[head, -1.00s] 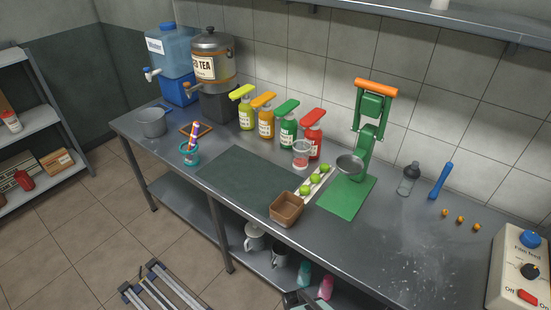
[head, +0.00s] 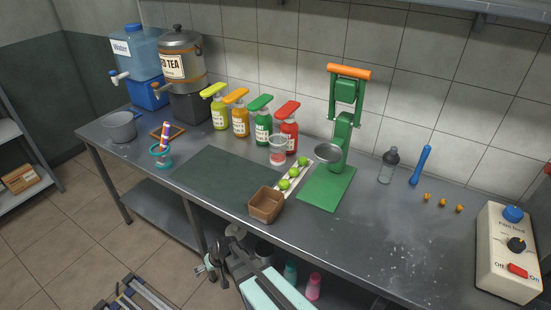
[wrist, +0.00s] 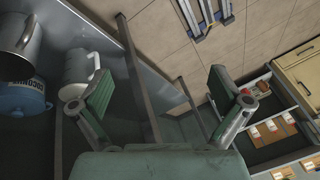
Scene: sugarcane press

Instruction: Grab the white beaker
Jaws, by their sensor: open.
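A white beaker-like jug with a handle (wrist: 82,65) stands on the lower shelf under the counter. In the wrist view it is at the left, just beyond the left finger, outside the gap between the fingers. In the head view it is mostly hidden behind my gripper (head: 226,260), below the counter's front edge. My gripper, also in the wrist view (wrist: 160,82), is open and empty. Its fingers are spread wide, with the shelf edge and floor showing between them.
A grey metal jug (wrist: 20,40) and a blue lettered container (wrist: 22,98) stand near the white one. The counter (head: 330,235) overhangs the lower shelf. Teal (head: 290,271) and pink (head: 313,286) cups stand on the shelf to the right.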

